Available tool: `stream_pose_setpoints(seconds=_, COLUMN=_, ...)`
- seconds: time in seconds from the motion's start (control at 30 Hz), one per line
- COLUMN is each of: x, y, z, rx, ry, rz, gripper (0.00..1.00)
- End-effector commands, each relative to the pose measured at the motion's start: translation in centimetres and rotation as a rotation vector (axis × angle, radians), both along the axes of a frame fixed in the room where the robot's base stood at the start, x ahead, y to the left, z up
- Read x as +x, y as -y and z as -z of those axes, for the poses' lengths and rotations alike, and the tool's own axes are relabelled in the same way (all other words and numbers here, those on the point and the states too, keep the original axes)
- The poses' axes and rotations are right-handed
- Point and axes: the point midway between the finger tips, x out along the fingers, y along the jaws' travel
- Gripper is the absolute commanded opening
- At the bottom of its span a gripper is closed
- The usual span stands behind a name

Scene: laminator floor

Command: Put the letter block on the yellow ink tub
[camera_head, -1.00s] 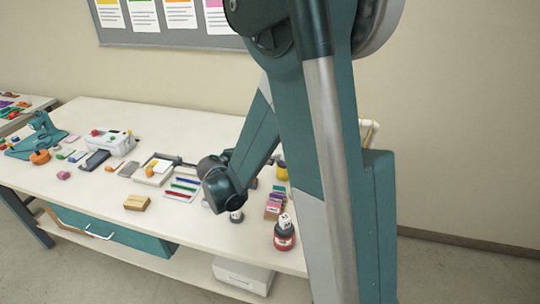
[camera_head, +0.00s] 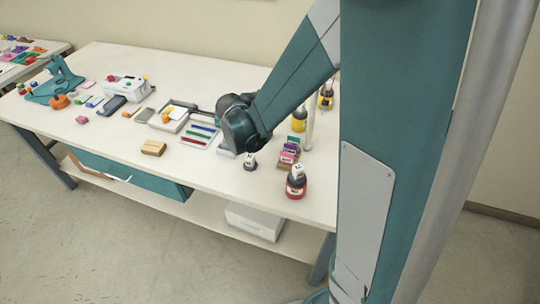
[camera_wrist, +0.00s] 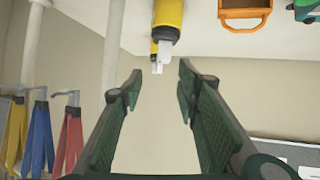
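In the head view a yellow ink tub (camera_head: 299,121) stands on the table right of my wrist, and a second yellow tub (camera_head: 326,99) stands behind it. The wrist view looks upside down. There a yellow tub (camera_wrist: 168,14) with a white piece (camera_wrist: 164,50) at its end is just beyond my fingertips, with another yellow tub partly behind it. My gripper (camera_wrist: 160,75) is open, its fingers apart with nothing between them. My arm hides the fingers in the head view. I cannot tell for certain which white piece is the letter block.
A red tub (camera_head: 296,186) with a white marked top stands near the front edge. A small dark pot (camera_head: 250,164) with a white top and a stack of coloured pieces (camera_head: 289,153) are nearby. A tray of coloured strips (camera_head: 201,134) and a tan block (camera_head: 153,148) lie left.

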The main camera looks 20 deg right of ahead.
Motion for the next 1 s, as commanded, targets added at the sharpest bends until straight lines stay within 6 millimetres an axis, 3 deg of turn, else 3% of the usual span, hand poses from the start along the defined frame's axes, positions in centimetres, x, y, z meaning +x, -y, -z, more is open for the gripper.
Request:
stream_pose_setpoints(seconds=0.47, x=-5.2, y=-2.9, z=-2.6, rx=0.115, ry=-0.184, rz=-0.196, gripper=0.32)
stream_pose_setpoints(seconds=1.0, x=-12.0, y=-7.4, z=-4.7, rx=0.22, ry=-0.324, rz=-0.457, gripper=0.32)
